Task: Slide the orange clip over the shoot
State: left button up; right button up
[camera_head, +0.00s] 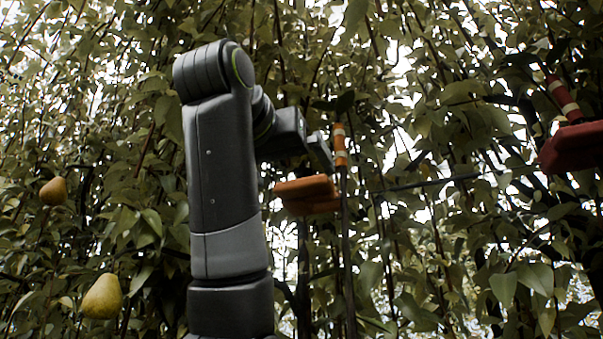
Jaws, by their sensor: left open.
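The orange clip (305,195) is a flat orange block right of my left arm, in the middle of the head view. Its right end meets the upright dark shoot (348,255) in the picture, below an orange band with white marks (340,145) on that shoot. I cannot tell whether the clip sits around the shoot or only beside it. My left gripper (320,154) is open just above the clip and left of the band; its fingers are partly hidden. My right gripper is not in view.
A red clip (574,146) sits at the right edge, below a red shoot band with white marks (563,98). Two pears hang at the left, one higher (54,191) and one lower (102,297). Dense leaves and thin branches fill the background. A dark horizontal branch (430,183) runs right of the shoot.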

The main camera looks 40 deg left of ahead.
aim_at(298, 181)
pick_arm(q)
jog(key=p+x, duration=0.3)
jog(key=x, duration=0.1)
jog(key=shift+w+a+r, duration=0.1)
jog(key=shift+w+a, duration=0.05)
jog(key=shift+w, duration=0.2)
jog(key=shift+w+a, duration=0.15)
jog(key=shift+w, duration=0.55)
jog(key=shift+s, duration=0.1)
